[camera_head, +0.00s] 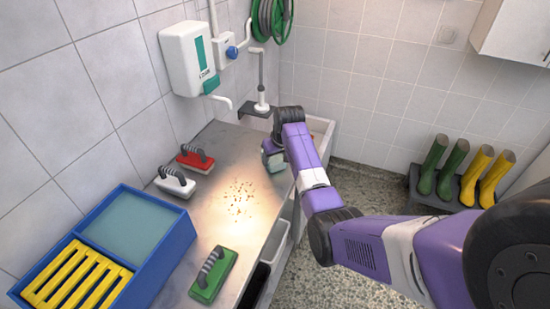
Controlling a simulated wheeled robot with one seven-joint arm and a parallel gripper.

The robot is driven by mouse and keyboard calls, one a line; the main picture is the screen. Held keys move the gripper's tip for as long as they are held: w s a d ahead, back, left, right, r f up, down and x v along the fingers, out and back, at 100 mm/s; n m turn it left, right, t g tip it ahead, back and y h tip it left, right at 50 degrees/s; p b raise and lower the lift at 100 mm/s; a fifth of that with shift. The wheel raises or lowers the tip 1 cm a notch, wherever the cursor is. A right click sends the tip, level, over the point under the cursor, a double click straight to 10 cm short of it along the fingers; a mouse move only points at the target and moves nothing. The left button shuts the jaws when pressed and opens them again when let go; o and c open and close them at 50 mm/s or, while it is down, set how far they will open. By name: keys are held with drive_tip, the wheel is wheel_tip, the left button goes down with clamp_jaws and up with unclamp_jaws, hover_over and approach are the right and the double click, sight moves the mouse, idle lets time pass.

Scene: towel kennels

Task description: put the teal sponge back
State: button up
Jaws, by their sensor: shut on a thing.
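My gripper (272,158) is at the far right side of the metal counter, near the sink edge, and faces downward. It is shut on a small grey-teal block, the teal sponge (270,147), which is partly hidden by my gripper and arm. I cannot tell whether the sponge touches the counter. A blue box (178,243) stands at the near left of the counter. One part of it has a flat teal surface (128,224), perhaps water; the other part holds a yellow slatted rack (75,279).
A red brush (195,158) and a white brush (175,182) lie near the wall. A green brush (212,275) lies at the front edge. Brown specks (238,198) dot the mid-counter (205,215). A soap dispenser (188,60) hangs above; a faucet (261,85) stands behind my gripper.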

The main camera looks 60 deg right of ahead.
drive_tip(key=shift+f, duration=0.3)
drive_tip(key=o, duration=1.2)
drive_tip(key=shift+o, duration=0.2)
drive_tip(key=shift+r, duration=0.15)
drive_tip(key=b+v, duration=0.1)
drive_tip(key=v, duration=0.6)
drive_tip(key=shift+s+a+r, duration=0.1)
drive_tip(key=shift+r, duration=0.15)
